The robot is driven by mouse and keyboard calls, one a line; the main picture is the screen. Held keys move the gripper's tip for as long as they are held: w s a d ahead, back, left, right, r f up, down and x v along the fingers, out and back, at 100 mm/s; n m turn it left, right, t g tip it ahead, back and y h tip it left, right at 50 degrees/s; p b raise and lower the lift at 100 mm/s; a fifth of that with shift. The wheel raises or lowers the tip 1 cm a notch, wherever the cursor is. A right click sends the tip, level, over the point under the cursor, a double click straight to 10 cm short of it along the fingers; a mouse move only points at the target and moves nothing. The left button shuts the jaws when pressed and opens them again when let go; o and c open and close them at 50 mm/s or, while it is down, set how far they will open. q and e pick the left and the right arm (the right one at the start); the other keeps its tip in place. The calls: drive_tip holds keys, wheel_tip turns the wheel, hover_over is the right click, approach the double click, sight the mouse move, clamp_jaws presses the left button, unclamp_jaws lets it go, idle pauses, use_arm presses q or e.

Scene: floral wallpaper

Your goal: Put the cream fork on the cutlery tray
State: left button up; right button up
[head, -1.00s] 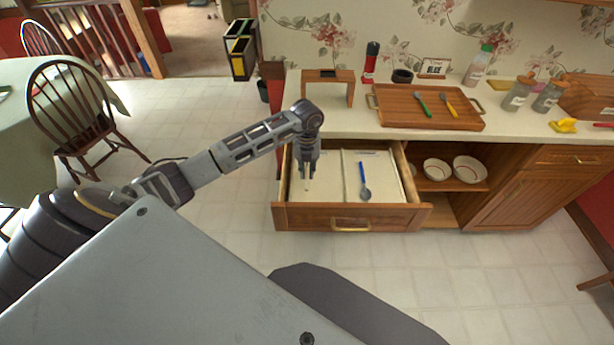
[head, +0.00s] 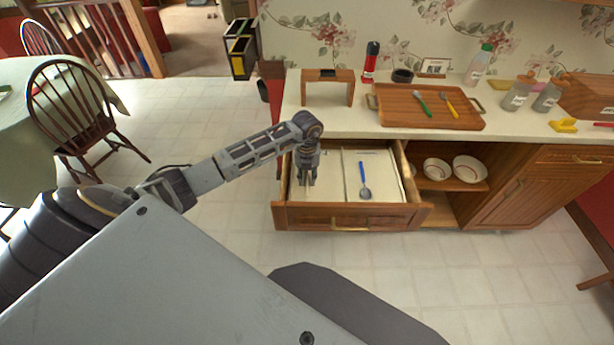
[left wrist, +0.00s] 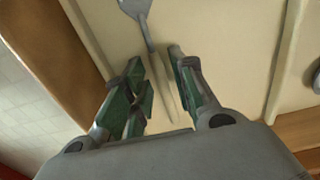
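The cream fork (left wrist: 156,62) lies in the left compartment of the open drawer (head: 330,215). In the left wrist view its grey metal head is at the top edge, partly cut off, and its cream handle runs down between my fingers. My left gripper (left wrist: 158,80) is open, with a finger on each side of the handle. In the head view the left gripper (head: 307,185) points down into the drawer and hides most of the fork. The wooden cutlery tray (head: 398,106) sits on the counter, holding a green utensil (head: 421,102) and a yellow one (head: 449,104). My right gripper is not in view.
A blue-handled spoon (head: 363,178) lies in the drawer's right compartment, beyond a divider (head: 343,178). A wooden stand (head: 328,77) and a red pepper mill (head: 371,62) are left of and behind the tray. Bowls (head: 470,168) sit on the shelf below.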

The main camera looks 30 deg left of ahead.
sight(307, 178)
use_arm(q)
drive_tip(key=shift+o, duration=0.4)
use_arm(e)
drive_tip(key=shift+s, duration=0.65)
use_arm(q)
drive_tip(key=shift+r, duration=0.15)
drive_tip(key=shift+r, duration=0.25)
wheel_tip(307, 178, up, 12)
drive_tip(key=shift+f, duration=0.25)
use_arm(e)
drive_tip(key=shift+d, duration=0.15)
